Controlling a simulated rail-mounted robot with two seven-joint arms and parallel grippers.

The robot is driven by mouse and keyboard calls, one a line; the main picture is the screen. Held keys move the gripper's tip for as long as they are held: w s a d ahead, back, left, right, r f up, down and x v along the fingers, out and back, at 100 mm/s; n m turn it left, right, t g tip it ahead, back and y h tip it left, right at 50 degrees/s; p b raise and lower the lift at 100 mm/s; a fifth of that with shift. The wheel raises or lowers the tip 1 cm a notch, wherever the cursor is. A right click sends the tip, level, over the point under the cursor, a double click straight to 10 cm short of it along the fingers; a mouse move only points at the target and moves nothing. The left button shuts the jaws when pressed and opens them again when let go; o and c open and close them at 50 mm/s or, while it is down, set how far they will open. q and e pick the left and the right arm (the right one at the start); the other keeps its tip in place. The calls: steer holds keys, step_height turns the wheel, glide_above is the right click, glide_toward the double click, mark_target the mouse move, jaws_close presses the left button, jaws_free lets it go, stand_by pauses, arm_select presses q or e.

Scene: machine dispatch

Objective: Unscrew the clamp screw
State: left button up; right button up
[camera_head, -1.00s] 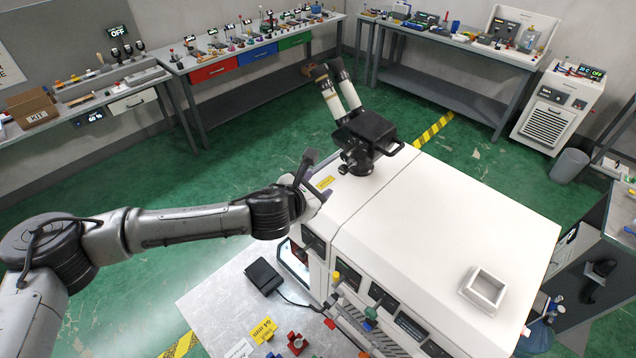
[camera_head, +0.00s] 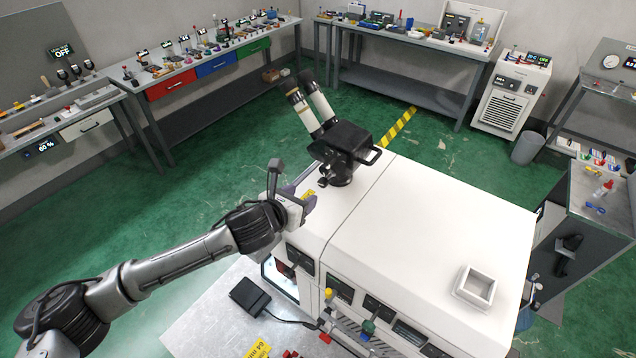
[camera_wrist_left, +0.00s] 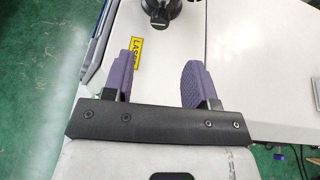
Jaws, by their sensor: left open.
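A black binocular microscope head (camera_head: 345,140) stands on the white machine (camera_head: 430,215). A small dark knob (camera_head: 323,182) shows low on its mount and looks like the clamp screw. In the left wrist view, a dark knob (camera_wrist_left: 159,17) shows at the top edge, beyond the fingers. My left gripper (camera_head: 300,194) is over the machine's left end, just short of the mount. In the left wrist view its purple fingers (camera_wrist_left: 162,57) are apart with nothing between them. My right gripper is not in view.
A yellow laser label (camera_wrist_left: 138,51) lies on the machine top near the left finger. A small white square tray (camera_head: 476,287) sits on the machine's right part. A black pedal (camera_head: 250,296) lies on the metal plate below. Benches line the far walls.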

mark_target(321, 184)
arm_select(q)
steer(key=p+x, duration=0.1)
steer(key=x, duration=0.6)
steer(key=shift+w+p, duration=0.1)
steer(key=shift+p, duration=0.2)
steer(key=shift+x, duration=0.75)
steer(key=shift+f, duration=0.1)
steer(key=c, duration=0.9)
